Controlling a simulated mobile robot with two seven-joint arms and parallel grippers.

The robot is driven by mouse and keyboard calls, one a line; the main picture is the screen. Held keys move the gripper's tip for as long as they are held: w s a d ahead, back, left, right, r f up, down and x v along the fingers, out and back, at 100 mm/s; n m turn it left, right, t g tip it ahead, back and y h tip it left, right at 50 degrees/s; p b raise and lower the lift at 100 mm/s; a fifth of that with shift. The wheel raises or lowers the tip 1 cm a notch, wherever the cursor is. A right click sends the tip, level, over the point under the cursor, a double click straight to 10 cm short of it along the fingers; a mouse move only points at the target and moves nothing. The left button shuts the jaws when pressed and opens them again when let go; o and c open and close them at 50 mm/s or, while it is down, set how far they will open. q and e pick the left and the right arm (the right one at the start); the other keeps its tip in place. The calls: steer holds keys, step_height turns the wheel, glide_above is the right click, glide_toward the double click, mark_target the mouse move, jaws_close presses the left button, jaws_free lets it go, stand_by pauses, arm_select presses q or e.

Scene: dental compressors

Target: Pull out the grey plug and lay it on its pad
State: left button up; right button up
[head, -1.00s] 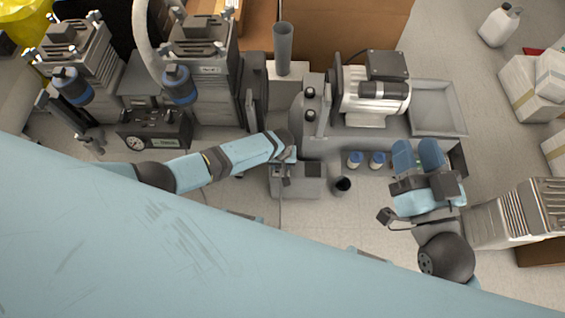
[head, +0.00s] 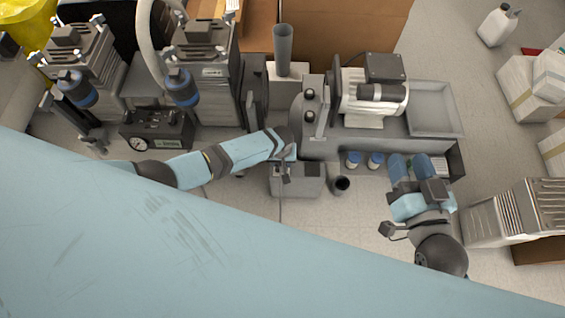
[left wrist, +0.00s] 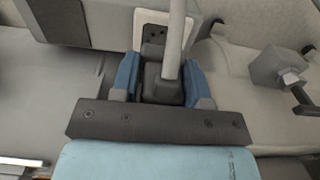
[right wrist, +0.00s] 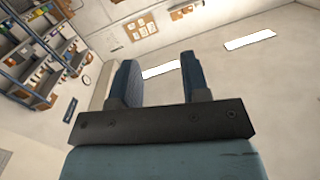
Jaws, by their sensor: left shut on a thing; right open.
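My left gripper (left wrist: 160,76) is shut on the grey plug (left wrist: 163,88), which sits between the blue fingers in the left wrist view. A light grey cable (left wrist: 175,35) runs up from the plug. A white socket plate (left wrist: 152,18) with dark holes shows just beyond it; I cannot tell whether the plug still touches the socket. In the head view my left gripper (head: 287,157) is above a grey box (head: 310,186), and the plug is hidden there. My right gripper (head: 419,166) is open and empty at the right. I cannot make out the pad.
A compressor motor (head: 372,97) and a grey tray (head: 434,108) stand beyond the grippers. Two blue-and-white jars (head: 353,160) and a dark cup (head: 341,185) are between the arms. A gauge unit (head: 157,136) is at the left. Floor is bare in front of the box.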

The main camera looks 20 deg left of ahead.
arm_select(q)
steer(key=shift+r, duration=0.25)
steer(key=shift+r+p, duration=0.3)
steer(key=shift+p, duration=0.2)
steer(key=shift+r+p, duration=0.3)
steer(key=shift+p, duration=0.05)
steer(key=shift+r+p, duration=0.3)
steer(key=shift+r, duration=0.05)
steer(key=shift+r+p, duration=0.25)
steer(key=shift+p, duration=0.05)
arm_select(e)
step_height(320, 180, down, 6)
steer(key=s+d+g+h, duration=0.2)
steer(key=g, duration=0.1)
steer(key=shift+d+r, duration=0.15)
steer(key=shift+d, duration=0.15)
steer(key=shift+r, duration=0.1)
